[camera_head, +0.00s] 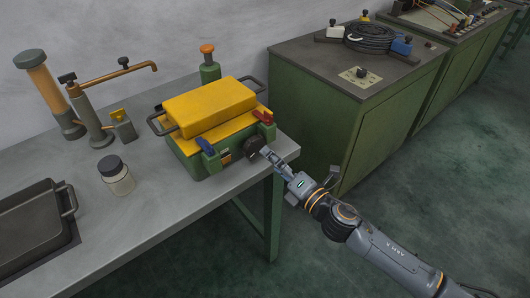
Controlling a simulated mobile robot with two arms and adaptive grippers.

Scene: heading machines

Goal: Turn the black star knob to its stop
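The black knob (252,147) is a dark round shape on the front right of a green machine with a yellow top (210,107), near the table's right edge. My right gripper (266,153) reaches in from the lower right with its fingertips at the knob. The fingers partly cover the knob's right side. I cannot tell whether they are closed on it or only close to it, and the knob's star shape is not clear. My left gripper is not in view.
Red (263,116) and blue (205,145) levers flank the knob's side of the machine. A jar (116,175), a black tray (35,228) and pump-like stands (87,112) are on the grey table. A green cabinet (345,105) stands behind my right arm.

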